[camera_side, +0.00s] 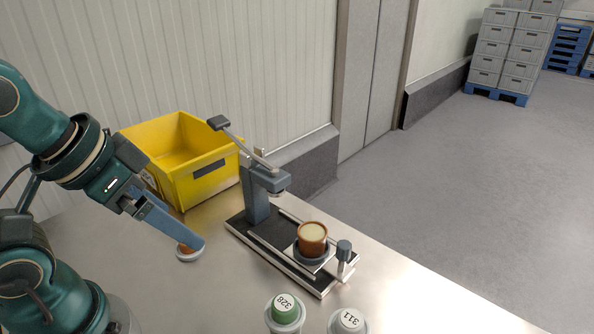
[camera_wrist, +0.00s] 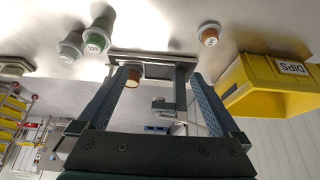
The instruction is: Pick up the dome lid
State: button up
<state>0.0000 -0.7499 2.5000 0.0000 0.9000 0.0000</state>
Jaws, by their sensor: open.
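A small orange-brown piece with a white rim (camera_side: 187,254) rests on the steel table just below my fingertips; it also shows in the wrist view (camera_wrist: 209,35), above the right finger. It may be the dome lid, but its shape is partly hidden by a finger in the side view. My gripper (camera_side: 197,243) is open, pointing down and to the right. In the wrist view, the fingers (camera_wrist: 160,76) stand wide apart with nothing gripped. A brown pot with a pale top (camera_side: 313,233) sits on the plate of a lever press (camera_side: 257,205).
A yellow bin (camera_side: 208,184), labelled DIPS in the wrist view, stands behind my gripper. A green-topped container marked 328 (camera_side: 285,310) and a pale-topped one marked 311 (camera_side: 348,322) stand at the front. The table is bare between my fingertips and these containers.

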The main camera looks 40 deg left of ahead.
jog(key=n+g, duration=0.3)
jog(key=g, duration=0.2)
send_over(183, 252)
jog(key=w, duration=0.2)
notch_tip(183, 252, down, 10)
jog(key=shift+a+r, duration=0.1)
jog(key=shift+s+a+f+g, duration=0.2)
jog(key=shift+s+f+g, duration=0.1)
jog(key=shift+f, duration=2.5)
jog(key=c, duration=1.2)
